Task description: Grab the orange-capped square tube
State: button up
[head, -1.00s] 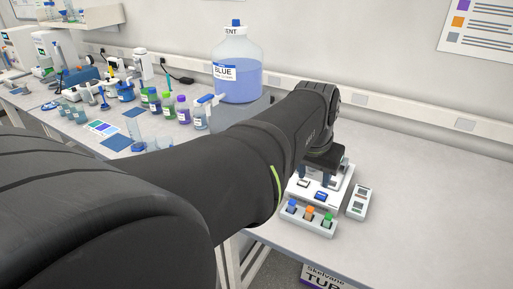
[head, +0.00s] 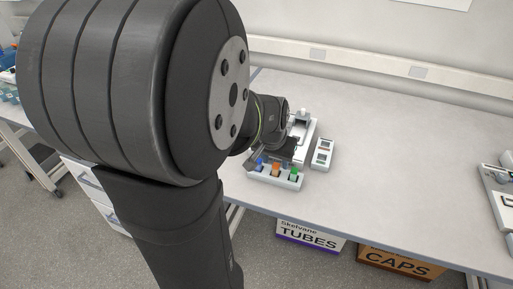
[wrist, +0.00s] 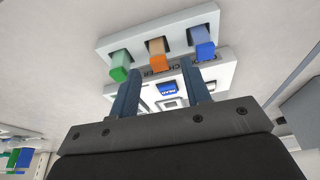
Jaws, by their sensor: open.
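The orange-capped square tube (head: 276,169) stands in the middle of a white rack (head: 263,179), between a blue-capped tube (head: 260,164) and a green-capped tube (head: 293,174). In the wrist view the orange-capped tube (wrist: 157,52) shows beyond and between my fingertips, with the green one (wrist: 120,66) to its left and the blue one (wrist: 202,42) to its right. My gripper (wrist: 160,82) is open and empty, its two dark blue fingers spread, apart from the tube. In the head view my arm largely hides the gripper.
A white device with a blue screen (wrist: 167,89) stands right by the rack. A small white device (head: 322,154) lies to its right. Bench (head: 390,150) to the right is clear up to white equipment (head: 497,195). Boxes marked TUBES (head: 310,238) and CAPS (head: 400,263) are below.

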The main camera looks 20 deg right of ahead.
jog(key=shift+x, duration=1)
grip_shut()
jog(key=shift+r, duration=0.1)
